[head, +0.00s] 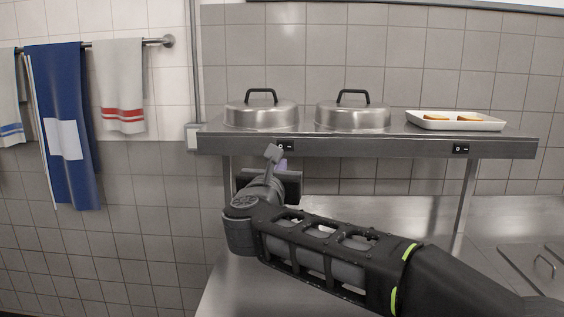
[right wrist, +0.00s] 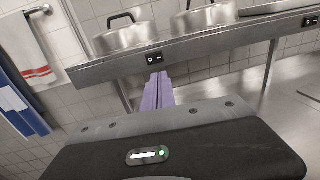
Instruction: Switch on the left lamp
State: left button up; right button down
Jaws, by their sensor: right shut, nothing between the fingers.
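The left lamp switch (head: 286,146) is a small black rocker on the front edge of the steel shelf (head: 380,147). The switch also shows in the right wrist view (right wrist: 154,58). My right gripper (right wrist: 158,78) has pale purple fingers, shut together and empty, pointing up at the shelf edge just below the left switch. I cannot tell if the fingertips touch it. In the head view my right gripper (head: 281,165) is mostly hidden behind my wrist. A second black switch (head: 460,149) sits on the right of the shelf edge. My left gripper is not in view.
Two domed steel lids with black handles, a left one (head: 261,114) and a right one (head: 352,115), stand on the shelf beside a white tray (head: 456,124) with toast. Towels, including a blue one (head: 62,100), hang at left. A steel counter (head: 400,215) lies below.

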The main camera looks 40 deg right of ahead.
aim_at(291, 148)
jog(key=p+x, duration=0.5)
jog(key=x, duration=0.6)
jog(key=shift+w+d, duration=0.25)
jog(key=shift+d, duration=0.05)
jog(key=shift+w+d, duration=0.4)
jog(key=shift+d+f, duration=0.15)
jog(key=shift+b, duration=0.35)
